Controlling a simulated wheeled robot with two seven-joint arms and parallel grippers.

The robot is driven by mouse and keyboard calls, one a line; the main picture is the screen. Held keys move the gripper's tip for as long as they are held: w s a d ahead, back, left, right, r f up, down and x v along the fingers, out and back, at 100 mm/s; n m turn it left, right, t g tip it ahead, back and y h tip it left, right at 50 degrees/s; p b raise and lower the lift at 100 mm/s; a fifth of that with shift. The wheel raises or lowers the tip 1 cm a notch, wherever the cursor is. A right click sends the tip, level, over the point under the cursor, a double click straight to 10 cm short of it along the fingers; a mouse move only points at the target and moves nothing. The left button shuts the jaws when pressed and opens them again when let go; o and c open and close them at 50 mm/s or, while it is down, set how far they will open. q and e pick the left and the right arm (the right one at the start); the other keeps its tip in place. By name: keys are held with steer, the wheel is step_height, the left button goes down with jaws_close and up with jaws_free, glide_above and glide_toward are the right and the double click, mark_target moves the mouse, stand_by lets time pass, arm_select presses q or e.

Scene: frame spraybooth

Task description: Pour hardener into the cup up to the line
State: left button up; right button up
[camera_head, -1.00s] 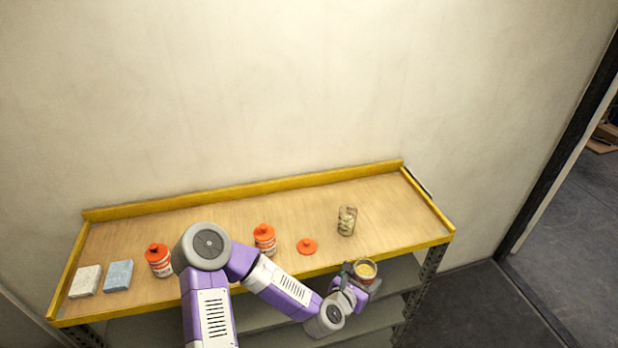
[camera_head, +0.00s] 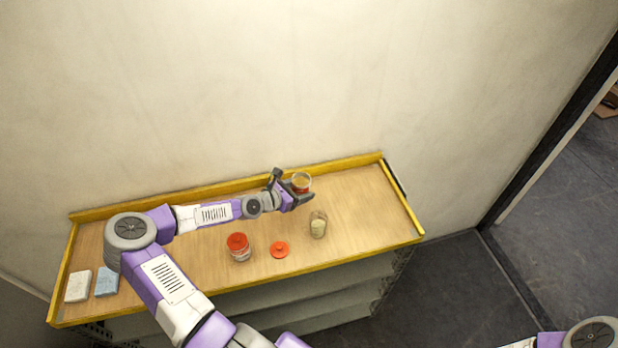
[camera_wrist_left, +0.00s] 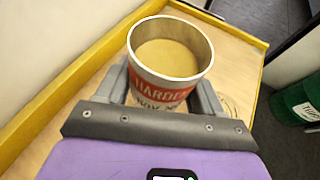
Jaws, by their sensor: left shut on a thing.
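My left gripper (camera_head: 295,193) is shut on an open hardener tin (camera_head: 302,184) and holds it near the shelf's back edge, behind the cup. In the left wrist view the tin (camera_wrist_left: 160,92) shows a red and white label and tan liquid inside, and looks about upright between the gripper's fingers (camera_wrist_left: 162,92). The clear cup (camera_head: 318,226) stands on the shelf top in front of the tin, with pale contents in it. Its line is too small to make out. My right gripper is out of view.
A red lid (camera_head: 280,250) lies left of the cup. A red-capped container (camera_head: 239,247) stands further left. A white block (camera_head: 78,286) and a blue block (camera_head: 106,282) lie at the left end. The yellow rim (camera_head: 400,200) edges the wooden top; its right end is clear.

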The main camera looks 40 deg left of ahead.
arm_select(q)
steer(key=shift+s+d+r+m, duration=0.1)
steer(key=shift+s+r+m, duration=0.15)
steer(key=shift+s, duration=0.4)
steer(key=shift+s+r+m, duration=0.15)
steer(key=shift+s+r, duration=0.1)
steer(key=shift+s, duration=0.35)
steer(key=shift+d+f+y, duration=0.1)
steer(key=shift+d+y, duration=0.15)
steer(key=shift+y, duration=0.15)
steer(key=shift+w+d+f+m+y, duration=0.35)
steer(key=shift+w+m, duration=0.25)
steer(key=shift+m, duration=0.1)
steer(key=shift+d+f, duration=0.1)
steer(key=shift+f, duration=0.05)
steer(key=shift+s+d+f+m+y, duration=0.15)
steer(key=shift+s+f+m+y, duration=0.15)
steer(key=shift+m+y, duration=0.3)
steer(key=shift+f, duration=0.1)
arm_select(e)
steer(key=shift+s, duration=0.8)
arm_select(q)
steer(key=shift+s+b, duration=0.15)
steer(key=shift+b, duration=0.15)
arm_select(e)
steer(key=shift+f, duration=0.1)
